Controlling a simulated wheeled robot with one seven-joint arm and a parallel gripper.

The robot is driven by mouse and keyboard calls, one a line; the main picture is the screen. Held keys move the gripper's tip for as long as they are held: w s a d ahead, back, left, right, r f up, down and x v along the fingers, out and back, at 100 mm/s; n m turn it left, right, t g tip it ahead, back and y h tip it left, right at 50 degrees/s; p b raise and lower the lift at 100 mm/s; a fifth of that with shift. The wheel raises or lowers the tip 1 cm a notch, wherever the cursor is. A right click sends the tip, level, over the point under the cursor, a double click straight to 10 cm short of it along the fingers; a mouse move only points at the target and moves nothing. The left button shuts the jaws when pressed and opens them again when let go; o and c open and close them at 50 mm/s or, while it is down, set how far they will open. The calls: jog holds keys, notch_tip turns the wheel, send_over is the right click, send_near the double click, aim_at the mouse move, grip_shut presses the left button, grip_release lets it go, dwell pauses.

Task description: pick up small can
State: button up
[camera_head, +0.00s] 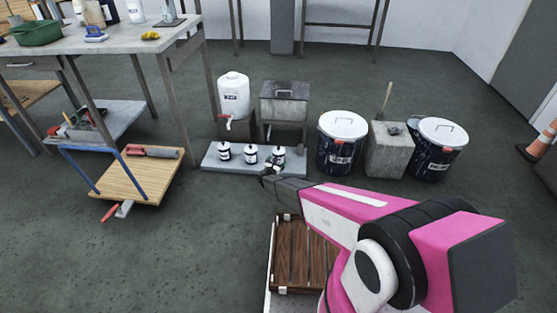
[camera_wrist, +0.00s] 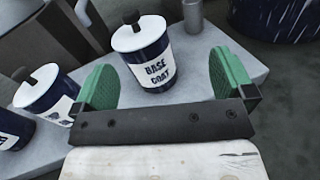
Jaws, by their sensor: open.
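Three small white cans with dark blue bands and black caps stand upright in a row on a low grey slab (camera_head: 212,162). They are the left can (camera_head: 224,151), the middle can (camera_head: 251,155) and the right can (camera_head: 278,154), partly covered by my gripper (camera_head: 272,174). In the wrist view, one can labelled "BASE COAT" (camera_wrist: 148,62) stands ahead, between the lines of my open green finger pads (camera_wrist: 165,80). It appears beyond the pads, with nothing held. A second can (camera_wrist: 47,95) is outside the left pad, and a third (camera_wrist: 10,130) is cut off at the edge.
Behind the slab stand a white dispenser jug (camera_head: 234,95) and a grey box (camera_head: 285,102). Large lidded buckets (camera_head: 341,150) and (camera_head: 437,155) flank a grey block (camera_head: 389,155) to the right. A wooden cart (camera_head: 135,180) and a workbench (camera_head: 110,45) are left.

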aim_at(278, 154)
jog(key=w+f, duration=0.1)
jog(key=w, duration=0.1)
jog(key=w+a+f+n+y, duration=0.1)
jog(key=w, duration=0.1)
jog(key=w+n, duration=0.1)
jog(key=w, duration=0.1)
jog(key=shift+a+f+t, duration=0.3)
jog(key=shift+a+f, duration=0.05)
jog(key=shift+f, duration=0.05)
jog(key=shift+f+x, duration=0.2)
jog(key=shift+x, duration=2.35)
jog(key=shift+s+d, duration=0.1)
jog(key=shift+d, duration=0.05)
jog(key=c, duration=1)
jog(key=shift+r, duration=0.15)
